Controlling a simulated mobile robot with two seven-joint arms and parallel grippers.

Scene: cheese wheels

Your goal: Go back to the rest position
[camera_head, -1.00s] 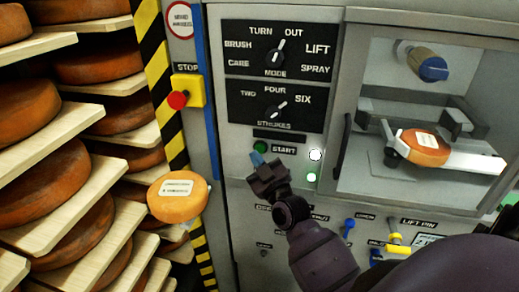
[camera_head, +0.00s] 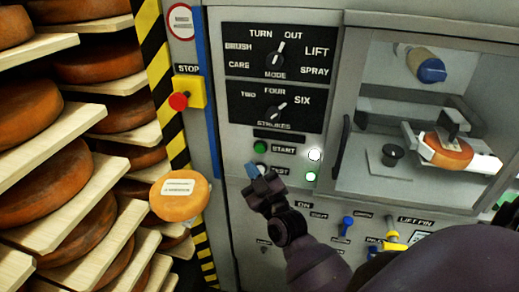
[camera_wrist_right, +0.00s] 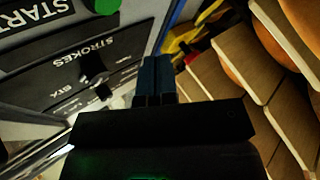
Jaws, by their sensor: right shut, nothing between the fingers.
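My right gripper (camera_head: 252,170) is in front of the machine's control panel, just below the green START button (camera_head: 260,147). Its blue fingertips are together and hold nothing; they also show shut in the right wrist view (camera_wrist_right: 156,80). In the wrist view a green button (camera_wrist_right: 95,72) is left of the fingers and looks apart from them. The fingertips partly cover a second label below START. My left gripper is not in view.
A labelled orange cheese wheel (camera_head: 180,196) stands out before the loaded shelves (camera_head: 110,225) at left. A red stop button (camera_head: 178,101) is on the panel edge. Inside the machine window, another cheese wheel (camera_head: 447,155) sits between pale arms. Blue and yellow levers (camera_head: 347,223) are below.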

